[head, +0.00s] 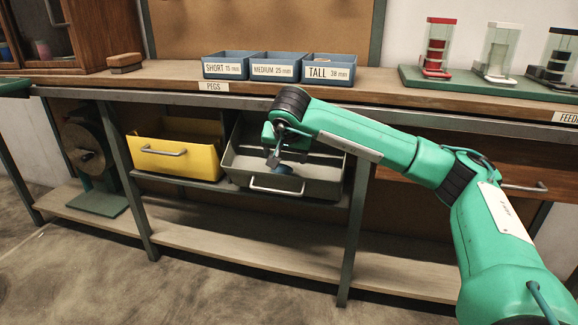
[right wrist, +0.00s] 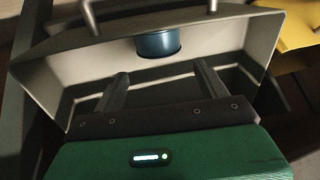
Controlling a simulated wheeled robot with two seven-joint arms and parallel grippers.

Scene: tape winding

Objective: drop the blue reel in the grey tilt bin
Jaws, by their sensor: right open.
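The grey tilt bin (head: 320,187) is tipped open under the bench, and its interior fills much of the right wrist view (right wrist: 90,60). My right gripper (head: 281,157) is over the bin's opening. In the right wrist view its two fingers (right wrist: 162,80) are spread apart with nothing between them. The blue reel (right wrist: 158,43) shows beyond the fingertips, inside the bin near the handle side. In the head view the reel (head: 285,169) is a small blue patch below the gripper, partly hidden. I cannot tell whether it rests on the bin floor. My left gripper is out of view.
A yellow tilt bin (head: 180,158) sits open just left of the grey one. Blue peg boxes (head: 274,68) stand on the bench top above. Clear holders with reels (head: 438,48) stand on a green mat at the right.

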